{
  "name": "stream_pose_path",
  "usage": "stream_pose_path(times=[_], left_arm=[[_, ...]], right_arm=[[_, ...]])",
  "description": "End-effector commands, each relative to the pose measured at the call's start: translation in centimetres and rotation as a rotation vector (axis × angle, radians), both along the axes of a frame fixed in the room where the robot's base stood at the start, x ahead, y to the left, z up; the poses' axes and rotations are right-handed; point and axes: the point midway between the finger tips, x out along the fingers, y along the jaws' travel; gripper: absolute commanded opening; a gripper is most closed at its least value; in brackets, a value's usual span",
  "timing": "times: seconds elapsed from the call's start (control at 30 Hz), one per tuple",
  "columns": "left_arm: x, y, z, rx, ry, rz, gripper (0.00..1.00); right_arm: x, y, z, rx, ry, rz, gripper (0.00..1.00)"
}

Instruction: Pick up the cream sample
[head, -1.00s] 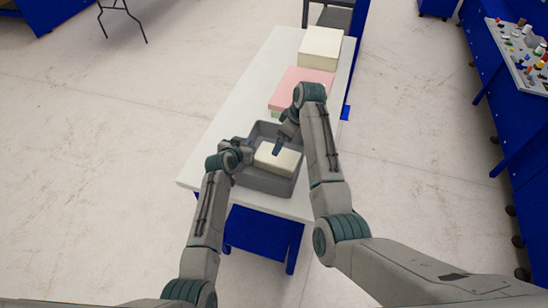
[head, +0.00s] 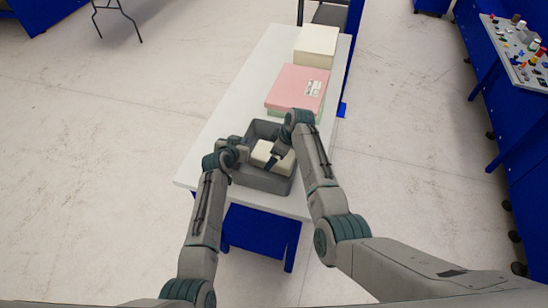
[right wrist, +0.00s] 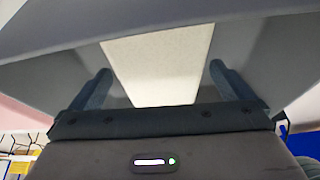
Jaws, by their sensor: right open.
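The cream sample (head: 261,150) is a pale block in a grey bin (head: 262,181) on the near part of the white table. My right gripper (head: 273,162) reaches down into the bin at the sample and hides part of it. In the right wrist view the sample (right wrist: 158,62) lies between the two open fingers (right wrist: 160,80), with gaps showing on both sides. My left gripper (head: 241,151) is at the bin's left side, close to the sample; its jaws are too small to read.
Behind the bin, a pink block with a label (head: 297,88) lies on a green one (head: 276,113). A larger cream block (head: 316,45) stands at the table's far end. The table (head: 229,100) is clear along its left side. A blue bench stands at the right.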

Motion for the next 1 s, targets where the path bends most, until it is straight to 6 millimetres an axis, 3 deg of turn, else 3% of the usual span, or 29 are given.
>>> stream_pose_path(times=[0.17,0.4,0.6,0.87,1.0], left_arm=[[0.0,0.0,0.0,0.000,0.000,0.000,0.00],[0.0,0.0,0.0,0.000,0.000,0.000,0.00],[0.0,0.0,0.0,0.000,0.000,0.000,0.00],[0.0,0.0,0.0,0.000,0.000,0.000,0.00],[0.0,0.0,0.0,0.000,0.000,0.000,0.00]], right_arm=[[0.2,0.5,-1.2,0.000,0.000,0.001,1.00],[0.3,0.6,-1.4,0.000,-0.002,0.001,1.00],[0.3,0.6,-1.3,0.000,-0.002,0.001,0.61],[0.3,0.6,-1.3,0.000,-0.002,0.001,0.60],[0.3,0.6,-0.2,0.000,-0.004,0.001,0.60]])
